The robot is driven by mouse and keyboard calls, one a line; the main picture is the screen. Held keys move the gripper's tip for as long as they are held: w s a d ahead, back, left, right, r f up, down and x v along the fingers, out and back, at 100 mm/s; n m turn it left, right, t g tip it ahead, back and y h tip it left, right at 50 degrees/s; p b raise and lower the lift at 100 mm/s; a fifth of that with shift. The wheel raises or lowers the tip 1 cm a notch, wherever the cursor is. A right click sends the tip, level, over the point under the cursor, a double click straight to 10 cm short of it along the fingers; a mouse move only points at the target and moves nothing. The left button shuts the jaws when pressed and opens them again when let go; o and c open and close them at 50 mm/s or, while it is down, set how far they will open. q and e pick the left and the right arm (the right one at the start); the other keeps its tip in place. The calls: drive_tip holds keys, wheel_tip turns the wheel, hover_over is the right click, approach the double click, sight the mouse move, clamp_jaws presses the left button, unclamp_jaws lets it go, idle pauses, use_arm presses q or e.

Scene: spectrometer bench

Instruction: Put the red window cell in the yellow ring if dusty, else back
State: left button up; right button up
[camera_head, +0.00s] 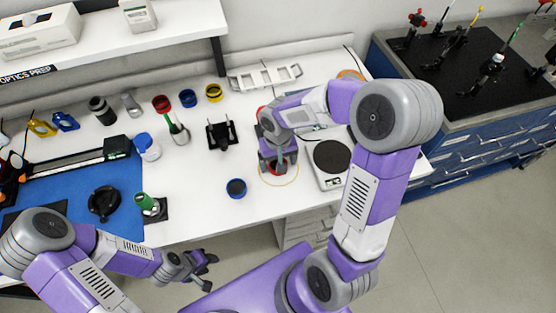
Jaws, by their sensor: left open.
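A thin yellow ring (297,179) is marked on the white bench, left of the balance. My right gripper (277,165) points down over this ring. Red parts of what looks like the red window cell (274,168) show at its fingertips, inside the ring's outline. The fingers hide most of it, so I cannot tell whether it is gripped or resting, or whether its window is dusty. My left gripper (207,272) is open and empty, in front of the bench's front edge.
A blue-rimmed cup (236,188) stands left of the ring. A balance (331,158) stands to its right. Red (162,103), blue (188,98) and yellow (213,92) ringed pieces stand at the back. A black holder (221,135) is near the middle. The front bench strip is clear.

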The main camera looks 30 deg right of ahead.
wheel_tip(320, 180, up, 8)
drive_tip(key=shift+f+p, duration=0.1)
drive_tip(key=shift+p, duration=0.75)
